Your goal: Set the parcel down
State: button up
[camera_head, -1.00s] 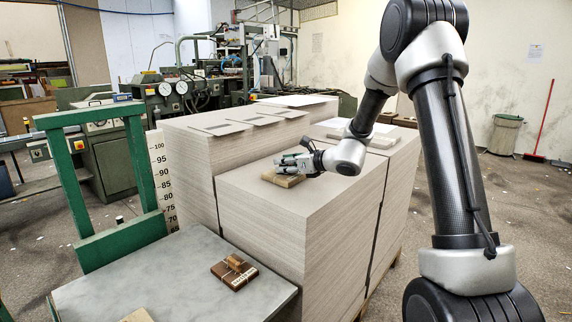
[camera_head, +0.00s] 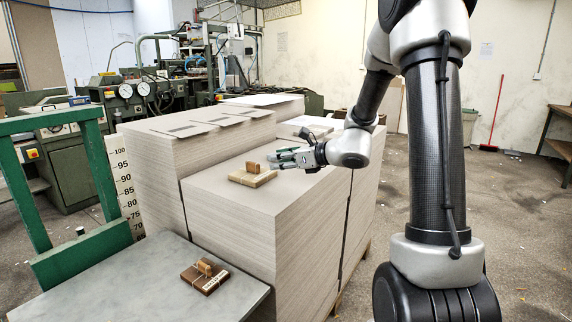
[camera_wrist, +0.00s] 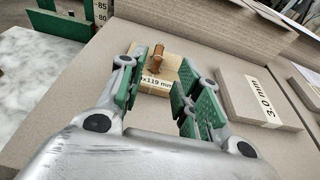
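A pale, flat parcel (camera_head: 252,179) with a small brown grip on top lies on the front greyboard stack (camera_head: 215,195). In the wrist view the same parcel (camera_wrist: 154,80) shows a white label ending in "x119 mm" and lies flat beyond my fingertips. My gripper (camera_head: 278,160) is to the right of the parcel's grip and apart from it. Its two green-padded fingers are spread with nothing held between them.
A darker parcel (camera_head: 207,279) lies on the grey-topped green cart (camera_head: 120,285) at lower left. A higher stack (camera_head: 150,165) with loose sheets stands behind left. A "3.0 mm" board pile (camera_wrist: 250,100) lies right of the fingers in the wrist view.

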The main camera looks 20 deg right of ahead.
jog(key=s+a+r+n+g, duration=0.1)
jog(key=s+a+n+g, duration=0.25)
jog(key=s+n, duration=0.6)
jog(key=s+a+r+n+g, duration=0.2)
jog(key=s+n+g, duration=0.3)
jog(key=s, duration=0.7)
jog(key=s+d+r+n+t+h, duration=0.1)
jog(key=s+d+r+n+h, duration=0.1)
jog(key=s+d+n+h, duration=0.6)
jog(key=s+d+n, duration=0.5)
jog(key=n, duration=0.1)
jog(key=shift+s+d+h, duration=0.25)
jog(key=shift+d+h, duration=0.05)
jog(key=shift+d, duration=0.05)
